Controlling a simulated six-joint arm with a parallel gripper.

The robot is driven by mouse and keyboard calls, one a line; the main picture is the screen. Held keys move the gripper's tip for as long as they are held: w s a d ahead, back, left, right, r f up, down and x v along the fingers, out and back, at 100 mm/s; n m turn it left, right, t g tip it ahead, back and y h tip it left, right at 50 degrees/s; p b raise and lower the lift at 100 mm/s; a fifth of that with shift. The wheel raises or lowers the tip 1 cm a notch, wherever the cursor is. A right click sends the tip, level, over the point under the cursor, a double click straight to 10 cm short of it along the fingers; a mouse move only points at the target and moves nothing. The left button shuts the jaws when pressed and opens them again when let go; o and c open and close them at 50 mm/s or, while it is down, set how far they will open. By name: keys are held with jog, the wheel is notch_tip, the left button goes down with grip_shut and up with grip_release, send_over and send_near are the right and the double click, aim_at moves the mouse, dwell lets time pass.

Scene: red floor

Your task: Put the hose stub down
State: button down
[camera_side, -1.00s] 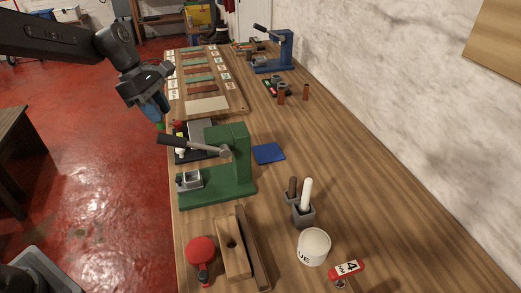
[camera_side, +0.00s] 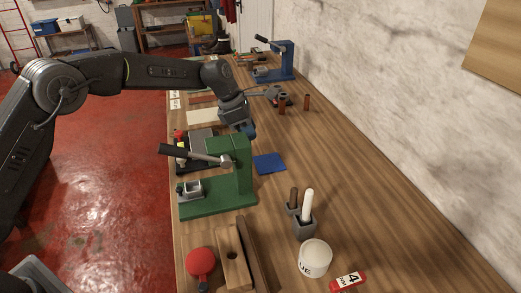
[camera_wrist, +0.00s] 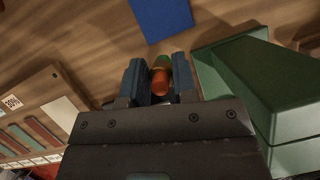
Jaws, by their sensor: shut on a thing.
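In the wrist view, a short orange stub with a green end (camera_wrist: 160,80), taken to be the hose stub, sits between the two blue-grey fingers of my gripper (camera_wrist: 160,84). My gripper is shut on it. In the side view my gripper (camera_side: 247,131) points down over the bench, just behind the green lever press and left of the flat blue square (camera_side: 269,163). The stub cannot be made out in the side view. The blue square also shows in the wrist view (camera_wrist: 162,16), ahead of the fingertips.
The green press (camera_side: 216,198) stands close by, and fills the right of the wrist view (camera_wrist: 262,80). A board with coloured strips (camera_wrist: 34,118) lies to the left there. Brown cylinders (camera_side: 306,102) and a blue press (camera_side: 283,62) stand farther back. The bench right of the square is clear.

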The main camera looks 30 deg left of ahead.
jog(key=d+f, duration=0.2)
jog(key=d, duration=0.1)
jog(key=shift+w, duration=0.35)
jog(key=shift+f, duration=1.95)
jog(key=shift+f, duration=0.15)
jog(key=c, duration=0.9)
grip_release()
jog(key=v, duration=1.2)
jog(key=shift+r, duration=0.2)
